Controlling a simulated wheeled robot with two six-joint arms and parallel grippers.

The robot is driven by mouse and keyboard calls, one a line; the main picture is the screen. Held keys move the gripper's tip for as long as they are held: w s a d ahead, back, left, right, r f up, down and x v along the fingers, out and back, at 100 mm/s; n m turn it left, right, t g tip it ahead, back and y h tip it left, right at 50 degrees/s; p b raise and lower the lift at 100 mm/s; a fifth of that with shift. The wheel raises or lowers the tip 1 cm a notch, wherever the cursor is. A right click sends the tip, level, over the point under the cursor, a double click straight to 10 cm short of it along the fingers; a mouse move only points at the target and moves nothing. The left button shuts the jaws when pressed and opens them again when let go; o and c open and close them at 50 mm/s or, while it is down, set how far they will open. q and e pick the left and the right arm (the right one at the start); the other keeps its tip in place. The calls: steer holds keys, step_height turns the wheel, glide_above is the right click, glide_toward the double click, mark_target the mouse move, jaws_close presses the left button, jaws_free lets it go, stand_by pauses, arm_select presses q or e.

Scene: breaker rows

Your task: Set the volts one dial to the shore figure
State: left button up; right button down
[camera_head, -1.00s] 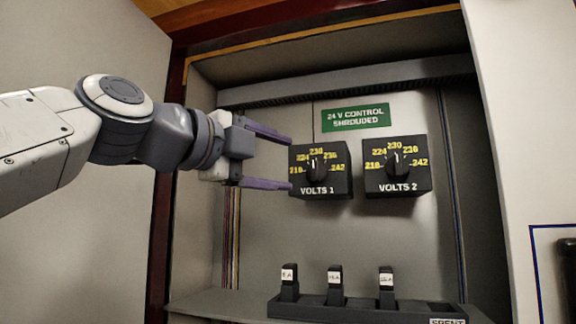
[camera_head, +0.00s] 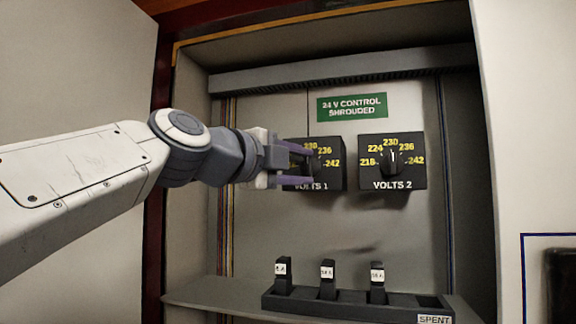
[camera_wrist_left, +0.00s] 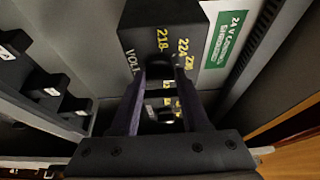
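The VOLTS 1 dial (camera_head: 333,180) is a black box with yellow figures on the cabinet's back wall. In the head view my left gripper (camera_head: 309,167) is in front of it and covers its left part, including most of the knob; 230, 236 and 242 show. In the left wrist view the purple fingers (camera_wrist_left: 160,82) are apart, on either side of the dark knob area of the dial box (camera_wrist_left: 150,32). I cannot tell whether they touch the knob. The pointer's setting is hidden. My right gripper is not in view.
The VOLTS 2 dial (camera_head: 392,178) is close on the right, its pointer near 230. A green sign (camera_head: 352,107) reads "24 V CONTROL SHROUDED". Below, a dark rack (camera_head: 340,306) holds 3 labelled breakers, with a SPENT label (camera_head: 434,319) at its right. The wall between is clear.

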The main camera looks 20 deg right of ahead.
arm_select(q)
steer(key=shift+f+n+b, duration=0.25)
steer(key=shift+n+b, duration=0.05)
steer(key=shift+b, duration=0.25)
jaws_close()
steer(key=n+b, duration=0.1)
steer(key=b, duration=0.1)
steer(key=n+h+b, duration=0.1)
steer(key=n+b, duration=0.1)
steer(key=b, duration=0.1)
steer(key=shift+f+t, duration=0.25)
steer(key=shift+t, duration=0.15)
steer(key=shift+n+t+b, duration=0.5)
steer(key=shift+n+b, duration=0.55)
steer(key=shift+n, duration=0.15)
steer(key=shift+d+r+n+t+b, duration=0.15)
steer(key=shift+n+t+b, duration=0.4)
steer(key=shift+n, duration=0.65)
steer(key=o, duration=1.2)
jaws_free()
steer(key=shift+s, duration=0.1)
